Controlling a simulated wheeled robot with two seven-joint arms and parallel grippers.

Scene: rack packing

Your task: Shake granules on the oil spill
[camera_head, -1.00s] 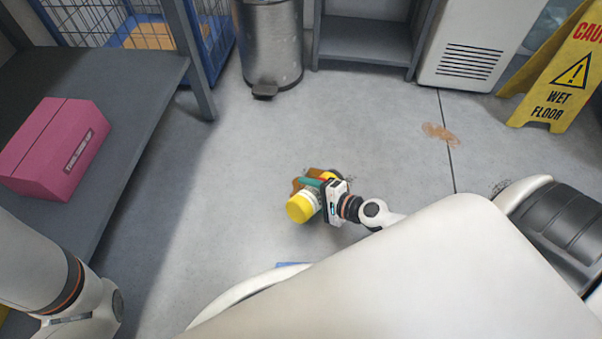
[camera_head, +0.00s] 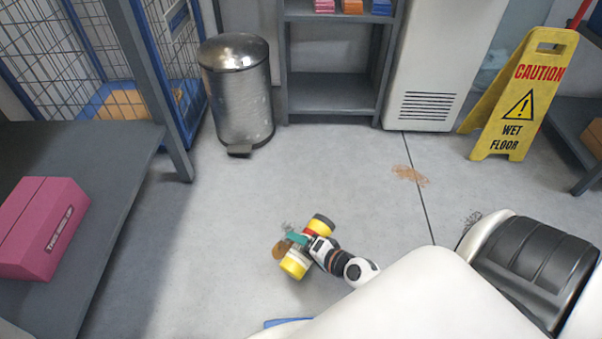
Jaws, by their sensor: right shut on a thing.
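A canister with yellow ends (camera_head: 295,264) and a red band is held tilted over the floor. My right gripper (camera_head: 299,240) is shut on its middle, and the gripper hides part of it. A small brown patch (camera_head: 279,249) shows on the floor just left of the canister, partly hidden by it. A lighter orange-brown stain (camera_head: 410,175) lies on the floor farther back to the right. I cannot tell from its look which of the two is oil. My left gripper is not in view.
A steel pedal bin (camera_head: 238,95) stands at the back, left of a grey shelf (camera_head: 335,95). A yellow wet-floor sign (camera_head: 520,100) stands at the back right. A pink box (camera_head: 42,228) sits on a grey bench at left. The floor around the canister is mostly clear.

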